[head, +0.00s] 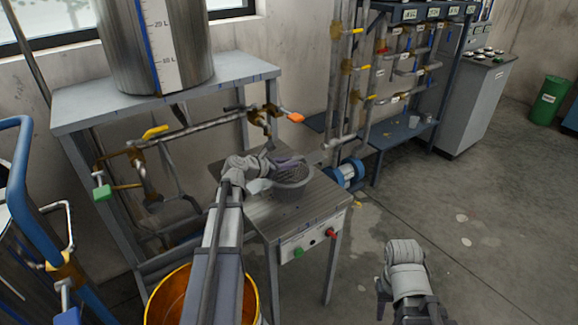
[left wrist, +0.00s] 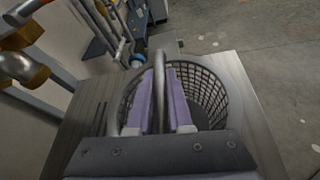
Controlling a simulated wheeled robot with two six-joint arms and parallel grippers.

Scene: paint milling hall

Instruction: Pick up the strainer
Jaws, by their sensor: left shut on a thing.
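The strainer (head: 293,188) is a dark grey mesh basket with a hoop handle, at the small metal table (head: 325,197) in the head view. In the left wrist view the strainer (left wrist: 212,95) opens toward the camera. My left gripper (head: 288,162) is over the strainer. Its purple fingers (left wrist: 160,95) are shut on the hoop handle, which passes between them. I cannot tell whether the basket touches the table top. My right arm shows at the lower right of the head view, away from the table; its gripper (head: 402,290) does not show its fingers clearly.
A yellow-orange bucket (head: 172,298) stands on the floor in front of the small table. A taller bench (head: 75,104) with a steel tank (head: 120,45) and valve pipes is behind left. A blue-ended pump (head: 347,174) is close behind the table. The floor at right is open.

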